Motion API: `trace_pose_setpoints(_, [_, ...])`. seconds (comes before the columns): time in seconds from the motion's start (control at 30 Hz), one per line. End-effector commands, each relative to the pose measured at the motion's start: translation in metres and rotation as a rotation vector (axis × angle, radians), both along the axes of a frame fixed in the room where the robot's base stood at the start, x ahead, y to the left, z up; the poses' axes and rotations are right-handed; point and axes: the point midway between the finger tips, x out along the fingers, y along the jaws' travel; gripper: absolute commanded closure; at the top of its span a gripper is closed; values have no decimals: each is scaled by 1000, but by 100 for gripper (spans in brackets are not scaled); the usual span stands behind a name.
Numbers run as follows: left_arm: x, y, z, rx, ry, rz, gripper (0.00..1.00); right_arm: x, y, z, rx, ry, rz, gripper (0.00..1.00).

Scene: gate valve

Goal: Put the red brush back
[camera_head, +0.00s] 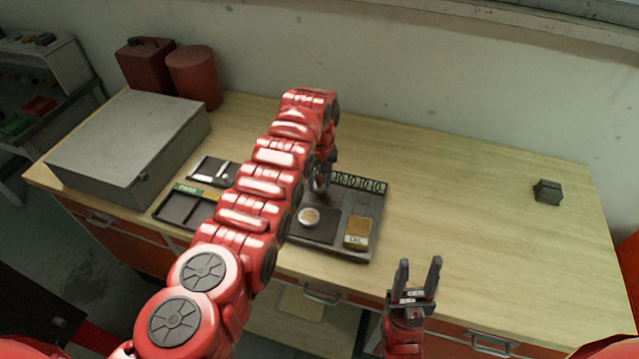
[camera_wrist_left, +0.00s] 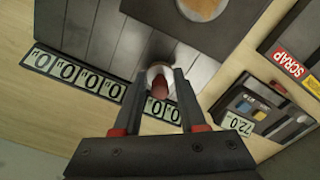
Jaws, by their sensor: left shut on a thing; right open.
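My left gripper (camera_head: 322,182) is over the back part of a dark tray (camera_head: 375,218), largely hidden behind my own arm in the head view. In the left wrist view, my left gripper (camera_wrist_left: 160,78) is shut on the red brush (camera_wrist_left: 158,88), seen end-on as a small red tip with a pale round part around it. The brush is above or at the tray's slotted part, beside a strip of number labels (camera_wrist_left: 75,73); whether it touches the tray I cannot tell. My right gripper (camera_head: 419,266) is open and empty near the table's front edge.
The tray also holds a round tin (camera_head: 309,216) and a yellow-brown oil box (camera_head: 357,233). A labelled scrap tray (camera_head: 178,211) lies to its left. A large grey box (camera_head: 130,145), red cans (camera_head: 194,78) and a small dark block (camera_head: 547,191) stand around. The table's right side is mostly clear.

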Motion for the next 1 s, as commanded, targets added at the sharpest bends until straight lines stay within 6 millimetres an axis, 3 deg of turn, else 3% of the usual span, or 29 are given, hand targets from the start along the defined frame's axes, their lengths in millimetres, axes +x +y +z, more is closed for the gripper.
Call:
trace_pose_setpoints(0.6, [1, 0, -16, 1, -2, 0, 100, 0, 0, -2, 0, 2, 0, 50])
trace_pose_setpoints(0.63, [0, 0, -14, 1, -2, 0, 54, 0, 0, 0, 0, 2, 0, 50])
trace_pose_setpoints(0.7, [0, 0, -14, 1, -2, 0, 41, 0, 0, 0, 0, 2, 0, 50])
trace_pose_setpoints(0.77, [0, 0, -14, 1, -2, 0, 30, 0, 0, 0, 0, 2, 0, 50])
trace_pose_setpoints(1.0, [0, 0, -14, 1, -2, 0, 29, 0, 0, 0, 0, 2, 0, 50])
